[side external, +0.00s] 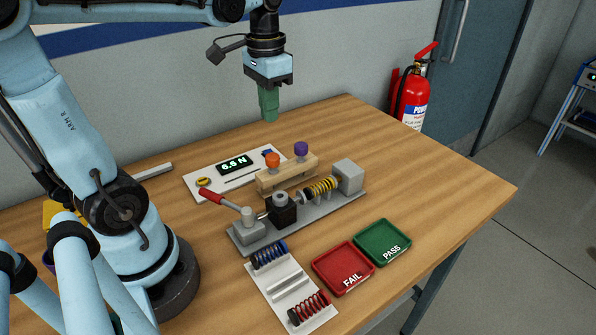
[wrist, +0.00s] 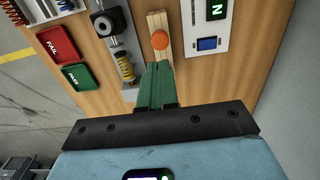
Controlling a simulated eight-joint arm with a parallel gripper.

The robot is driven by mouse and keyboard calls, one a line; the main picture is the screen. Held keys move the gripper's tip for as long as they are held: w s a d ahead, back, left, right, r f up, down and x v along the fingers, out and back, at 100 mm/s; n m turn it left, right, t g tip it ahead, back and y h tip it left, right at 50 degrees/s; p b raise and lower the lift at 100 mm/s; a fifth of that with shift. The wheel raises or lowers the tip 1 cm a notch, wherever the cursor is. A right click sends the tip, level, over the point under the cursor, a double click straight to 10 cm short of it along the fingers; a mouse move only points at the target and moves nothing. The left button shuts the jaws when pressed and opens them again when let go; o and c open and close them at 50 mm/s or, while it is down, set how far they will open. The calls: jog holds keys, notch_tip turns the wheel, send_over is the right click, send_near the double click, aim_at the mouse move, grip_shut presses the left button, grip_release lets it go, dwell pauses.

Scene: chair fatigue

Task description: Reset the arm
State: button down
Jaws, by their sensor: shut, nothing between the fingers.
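My gripper (side external: 269,115) hangs in the air above the far part of the wooden table, pointing down. Its green fingers are shut together and hold nothing. In the wrist view the closed fingers (wrist: 156,84) reach over the wooden block, near its orange knob (wrist: 159,40). In the side view the gripper is well above the table and touches nothing. My arm is bent, with its forearm running across the top of the picture.
On the table (side external: 440,180) stand a test fixture (side external: 240,237) clamping a yellow spring (side external: 320,188), a wooden block (side external: 268,184) with orange and purple knobs, a white display panel (side external: 205,192), a spring holder (side external: 262,284), a red FAIL tray (side external: 325,275) and a green PASS tray (side external: 365,245).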

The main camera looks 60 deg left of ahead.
jog(key=shift+d, duration=0.1)
jog(key=s+d+f+t, duration=0.1)
jog(key=d+f+t, duration=0.3)
jog(key=d+t, duration=0.3)
jog(key=shift+d, duration=1.15)
